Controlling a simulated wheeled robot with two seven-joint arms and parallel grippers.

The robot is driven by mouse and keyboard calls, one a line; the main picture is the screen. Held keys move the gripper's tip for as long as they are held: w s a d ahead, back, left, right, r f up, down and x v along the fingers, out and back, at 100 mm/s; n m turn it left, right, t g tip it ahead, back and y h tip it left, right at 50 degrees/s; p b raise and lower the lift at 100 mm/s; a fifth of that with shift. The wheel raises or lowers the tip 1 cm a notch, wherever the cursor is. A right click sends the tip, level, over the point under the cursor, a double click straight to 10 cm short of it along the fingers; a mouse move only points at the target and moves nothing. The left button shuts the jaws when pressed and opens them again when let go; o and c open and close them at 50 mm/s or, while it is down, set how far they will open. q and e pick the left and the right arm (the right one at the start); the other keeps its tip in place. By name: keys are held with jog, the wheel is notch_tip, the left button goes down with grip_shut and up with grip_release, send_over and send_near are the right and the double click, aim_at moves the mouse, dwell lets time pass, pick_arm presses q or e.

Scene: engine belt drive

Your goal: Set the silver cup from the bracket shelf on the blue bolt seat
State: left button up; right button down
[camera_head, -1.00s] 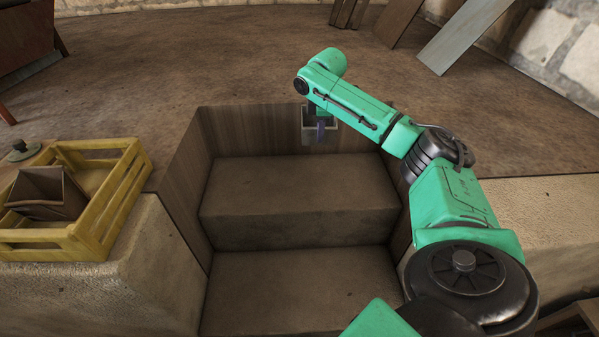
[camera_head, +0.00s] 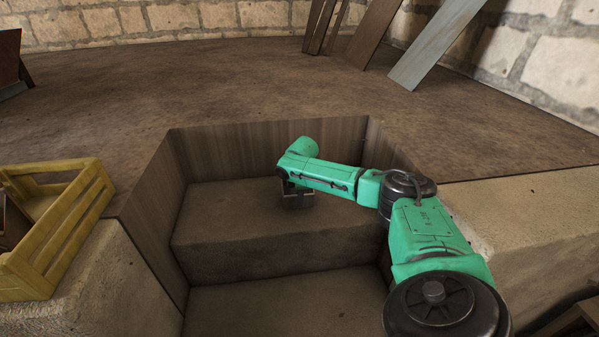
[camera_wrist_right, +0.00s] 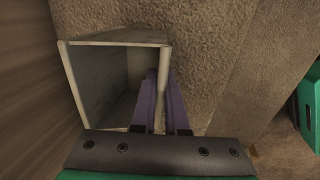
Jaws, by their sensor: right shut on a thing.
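The silver cup (camera_wrist_right: 112,62) is a square, hollow, grey metal box. In the right wrist view its open mouth faces the camera. My right gripper (camera_wrist_right: 162,80) is shut on the cup's right wall, with one purple finger inside and one outside. In the head view my right gripper (camera_head: 293,188) is small and low over the upper step of the recess, and the cup (camera_head: 298,201) shows only as a small dark shape under it. I cannot tell whether the cup touches the step. I cannot make out a bracket shelf or a blue bolt seat. My left gripper is not in view.
The recess has an upper step (camera_head: 225,215) and a lower step (camera_head: 270,305) between wooden side walls (camera_head: 160,205). A yellow crate (camera_head: 65,235) stands on the left ledge. Planks (camera_head: 435,45) lean at the back wall. The brown floor behind the recess is clear.

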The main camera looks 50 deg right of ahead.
jog(key=c, duration=0.9)
grip_release()
jog(key=shift+c, duration=0.2)
